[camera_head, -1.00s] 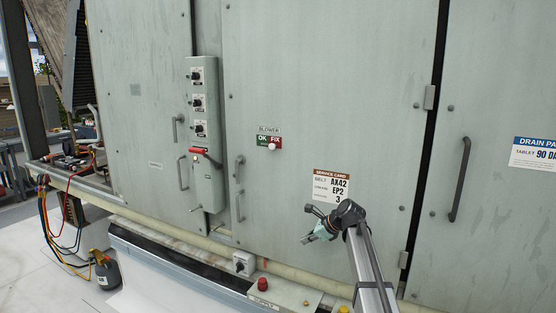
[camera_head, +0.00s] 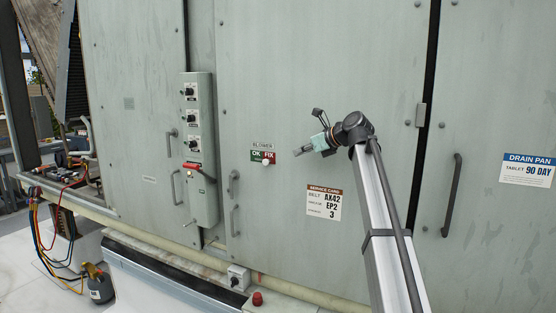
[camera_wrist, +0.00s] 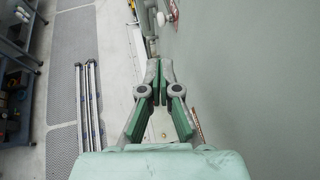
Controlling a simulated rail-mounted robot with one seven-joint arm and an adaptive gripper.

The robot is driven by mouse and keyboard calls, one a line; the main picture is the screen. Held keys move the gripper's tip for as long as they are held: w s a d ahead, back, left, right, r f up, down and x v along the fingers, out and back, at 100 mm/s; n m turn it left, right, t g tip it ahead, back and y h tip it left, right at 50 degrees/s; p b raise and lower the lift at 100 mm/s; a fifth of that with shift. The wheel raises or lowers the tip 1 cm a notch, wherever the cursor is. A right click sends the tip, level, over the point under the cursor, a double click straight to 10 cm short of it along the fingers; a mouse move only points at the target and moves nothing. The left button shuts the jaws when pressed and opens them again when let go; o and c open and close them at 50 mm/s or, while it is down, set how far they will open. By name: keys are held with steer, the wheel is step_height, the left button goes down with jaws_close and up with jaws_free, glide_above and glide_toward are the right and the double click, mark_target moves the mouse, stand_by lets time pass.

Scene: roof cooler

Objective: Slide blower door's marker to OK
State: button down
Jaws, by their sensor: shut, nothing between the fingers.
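The blower door (camera_head: 320,95) is a large pale grey-green panel, shut. On it, under a BLOWER label, a small plate (camera_head: 257,154) reads OK on green at left and FIX on red at right. The marker, a white round knob (camera_head: 266,162), sits at the plate's lower edge below FIX. My gripper (camera_head: 298,152) is to the right of the plate, about level with it, pointing left, apart from the knob. In the wrist view my gripper (camera_wrist: 162,68) is shut and empty, alongside the door surface. A red patch at the top there is probably the plate.
A service card (camera_head: 323,203) is below my gripper. Left of the plate are door handles (camera_head: 234,183) and a switch box (camera_head: 200,150) with knobs and a red lever. A DRAIN PAN door with a long handle (camera_head: 452,195) is at right.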

mark_target(268, 161)
steer(key=shift+s+d+r, duration=0.1)
steer(key=shift+d+r, duration=0.1)
steer(key=shift+r, duration=0.35)
steer(key=shift+a, duration=0.1)
steer(key=p+x, duration=0.4)
steer(key=x, duration=0.8)
steer(key=shift+w+a+p, duration=0.25)
steer(key=shift+w+p, duration=0.05)
steer(key=shift+w+a+f, duration=0.3)
steer(key=shift+a+f, duration=0.05)
steer(key=shift+a, duration=0.1)
